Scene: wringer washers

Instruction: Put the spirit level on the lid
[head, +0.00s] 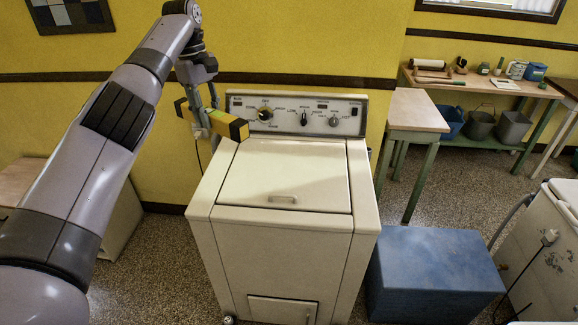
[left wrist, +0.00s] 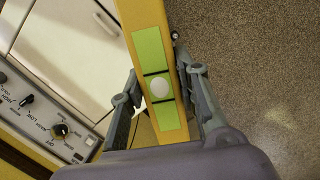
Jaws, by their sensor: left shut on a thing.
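The yellow spirit level (head: 222,122) is held by my left gripper (head: 203,118), above the back left corner of the washer. In the left wrist view the level (left wrist: 147,28) lies between both fingers of the gripper (left wrist: 160,95), with its green vial and pale bubble facing the camera. The closed white lid (head: 285,178) on top of the washer is bare, with a small handle at its front edge. The level is in the air, to the left of and behind the lid's middle. My right gripper is not in view.
The washer's control panel (head: 296,115) with knobs rises behind the lid. A blue box (head: 430,262) stands on the floor to the right. A small table (head: 416,110) and a workbench (head: 490,86) with tools and buckets are at the back right.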

